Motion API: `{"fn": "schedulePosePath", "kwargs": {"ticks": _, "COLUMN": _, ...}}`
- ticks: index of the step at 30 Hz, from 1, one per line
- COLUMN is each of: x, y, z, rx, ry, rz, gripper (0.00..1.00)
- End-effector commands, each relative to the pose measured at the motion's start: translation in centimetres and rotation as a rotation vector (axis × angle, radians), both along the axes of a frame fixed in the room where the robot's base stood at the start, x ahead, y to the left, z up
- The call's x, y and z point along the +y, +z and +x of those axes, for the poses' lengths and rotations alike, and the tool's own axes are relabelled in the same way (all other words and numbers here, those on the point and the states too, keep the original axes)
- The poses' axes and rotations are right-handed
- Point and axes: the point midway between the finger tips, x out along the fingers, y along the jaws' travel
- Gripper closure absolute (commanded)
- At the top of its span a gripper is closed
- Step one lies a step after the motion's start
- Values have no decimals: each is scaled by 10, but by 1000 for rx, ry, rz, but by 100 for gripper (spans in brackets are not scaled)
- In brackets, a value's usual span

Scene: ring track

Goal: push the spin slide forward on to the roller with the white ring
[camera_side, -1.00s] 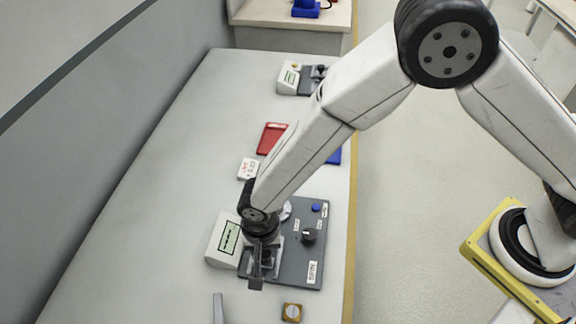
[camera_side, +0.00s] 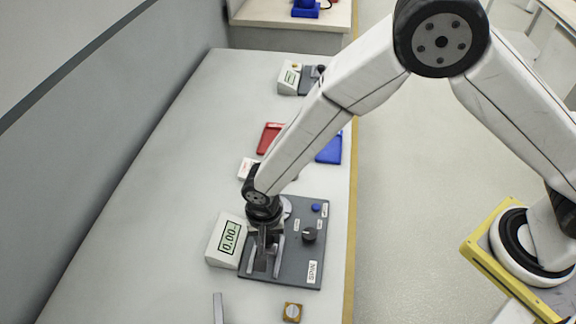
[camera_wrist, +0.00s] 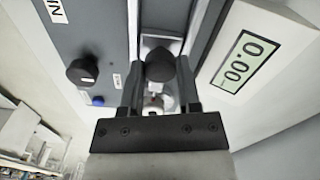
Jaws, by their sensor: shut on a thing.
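My gripper (camera_wrist: 160,95) is shut on the dark round knob (camera_wrist: 160,64) of the spin slide in the wrist view. In the side view my gripper (camera_side: 263,250) reaches down over the light slide rails on the grey machine plate (camera_side: 310,215). The gripper and wrist hide most of the slide there. A whitish round part (camera_side: 287,206) shows beside the wrist, partly hidden. In the wrist view a small pale part with a red spot (camera_wrist: 153,100) shows between the fingers. I cannot make out the white ring or the roller clearly.
A display box (camera_side: 226,240) reading 0.00 stands left of the plate. A black dial (camera_side: 309,234) and blue button (camera_side: 316,208) sit on the plate's right. A red tray (camera_side: 268,138), blue tray (camera_side: 330,150) and second device (camera_side: 290,78) lie farther back. A yellowish block (camera_side: 292,312) is in front.

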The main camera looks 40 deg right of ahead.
Motion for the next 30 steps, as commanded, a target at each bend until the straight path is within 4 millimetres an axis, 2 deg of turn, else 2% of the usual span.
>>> {"fn": "schedulePosePath", "kwargs": {"ticks": 1, "x": -3, "y": 1, "z": 5, "rx": -8, "ry": -4, "rz": 1, "gripper": 100}}
{"fn": "schedulePosePath", "kwargs": {"ticks": 2, "x": -3, "y": 1, "z": 5, "rx": -8, "ry": -4, "rz": 1, "gripper": 48}}
{"fn": "schedulePosePath", "kwargs": {"ticks": 4, "x": -3, "y": 1, "z": 5, "rx": -6, "ry": -4, "rz": 1, "gripper": 26}}
{"fn": "schedulePosePath", "kwargs": {"ticks": 5, "x": -3, "y": 1, "z": 4, "rx": -6, "ry": -4, "rz": 1, "gripper": 22}}
{"fn": "schedulePosePath", "kwargs": {"ticks": 19, "x": -2, "y": 5, "z": 2, "rx": -3, "ry": -3, "rz": -1, "gripper": 22}}
{"fn": "schedulePosePath", "kwargs": {"ticks": 30, "x": -2, "y": 41, "z": 3, "rx": -5, "ry": -3, "rz": 1, "gripper": 22}}
